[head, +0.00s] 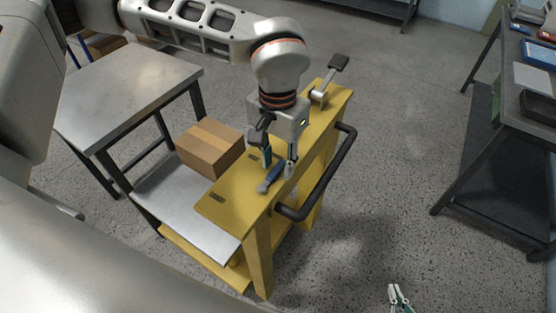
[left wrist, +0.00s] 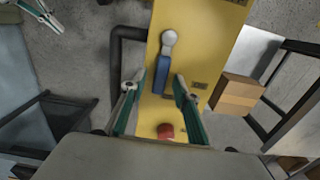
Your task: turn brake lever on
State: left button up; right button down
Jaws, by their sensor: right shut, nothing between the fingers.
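A small lever (head: 274,175) with a blue grip and a round silver end lies along the yellow top panel (head: 232,203) of a cart. It also shows in the left wrist view (left wrist: 161,72), where the silver end points away from my gripper. I take it for the brake lever. My left gripper (head: 278,166) is just over the panel with its fingers apart, one on each side of the blue grip. In the left wrist view its fingertips (left wrist: 159,82) show gaps to the grip. My right gripper (head: 398,297) is shut and empty, low in the head view, away from the cart.
A second lever with a black pad (head: 338,62) stands at the panel's far end. A black handlebar (head: 325,178) runs along the cart's right side. A cardboard box (head: 210,147) sits left of the panel. A metal table (head: 130,90) stands left; a dark workbench (head: 508,140) right.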

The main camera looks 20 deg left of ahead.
aim_at(278, 168)
pick_arm(q)
notch_tip(278, 168, up, 12)
dwell(0.5)
jog(key=shift+f, duration=0.1)
